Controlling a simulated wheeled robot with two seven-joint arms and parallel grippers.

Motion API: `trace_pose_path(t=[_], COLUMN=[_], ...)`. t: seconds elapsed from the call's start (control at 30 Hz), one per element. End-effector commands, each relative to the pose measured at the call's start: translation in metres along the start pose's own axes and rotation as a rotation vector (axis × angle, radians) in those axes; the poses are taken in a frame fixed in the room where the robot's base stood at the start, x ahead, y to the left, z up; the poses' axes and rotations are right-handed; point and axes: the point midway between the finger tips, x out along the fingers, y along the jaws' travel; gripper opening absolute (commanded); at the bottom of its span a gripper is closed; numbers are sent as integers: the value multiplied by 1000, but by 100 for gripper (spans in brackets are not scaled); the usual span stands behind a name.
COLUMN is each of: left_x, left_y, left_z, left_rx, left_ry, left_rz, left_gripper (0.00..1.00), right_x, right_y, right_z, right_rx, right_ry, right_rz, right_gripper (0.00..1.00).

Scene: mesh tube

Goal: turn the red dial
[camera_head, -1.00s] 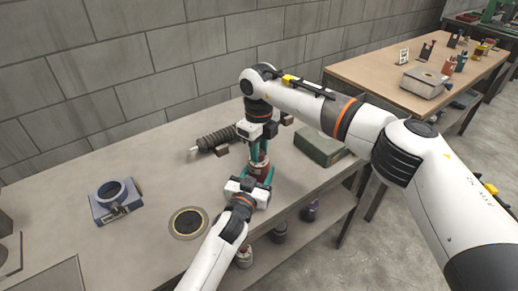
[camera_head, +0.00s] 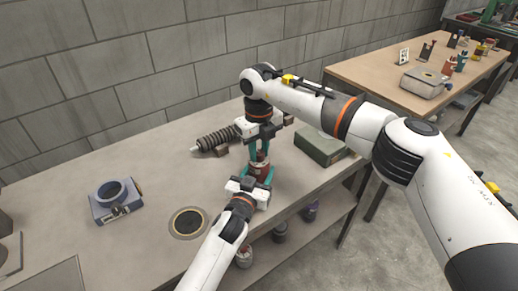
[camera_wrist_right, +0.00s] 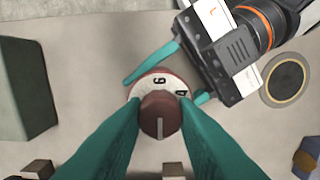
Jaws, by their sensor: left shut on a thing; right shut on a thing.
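The red dial is a dark red unit with a white lettered ring (camera_wrist_right: 152,83) and a brownish-red knob (camera_wrist_right: 160,113) on top. It stands upright on the bench; its body (camera_head: 262,169) is partly hidden by fingers in the head view. My right gripper (camera_head: 262,150) points straight down from above. Its teal fingers are shut on the knob, one on each side, in the right wrist view. My left gripper (camera_head: 263,177) comes in low from the front and is shut on the dial's body below the ring. The letters G and A show on the ring.
A dark ribbed cylinder (camera_head: 214,140) lies behind the dial and a green box (camera_head: 319,146) stands to its right. A blue-grey device (camera_head: 116,201) and a round black disc (camera_head: 188,222) are on the left. The bench's front edge is close to the dial.

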Motion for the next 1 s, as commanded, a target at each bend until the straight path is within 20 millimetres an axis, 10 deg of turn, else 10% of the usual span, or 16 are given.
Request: trace_pose_path(t=[0.07, 0.1, 0.2, 0.57, 1.0], left_x=[0, 0, 0, 0, 0], left_y=[0, 0, 0, 0, 0], left_z=[-1, -2, -1, -1, -1], left_rx=[0, 0, 0, 0, -1], left_ry=[3, 3, 3, 3, 3], left_rz=[1, 1, 1, 1, 1], left_gripper=[25, 25, 25, 25, 25], right_x=[-1, -1, 0, -5, -88], right_y=[0, 0, 0, 0, 0], right_z=[0, 0, 0, 0, -1], right_rx=[0, 0, 0, -1, 1], right_ry=[1, 1, 1, 2, 3], right_rz=[0, 0, 0, 0, 1], right_gripper=[3, 31, 47, 48, 48])
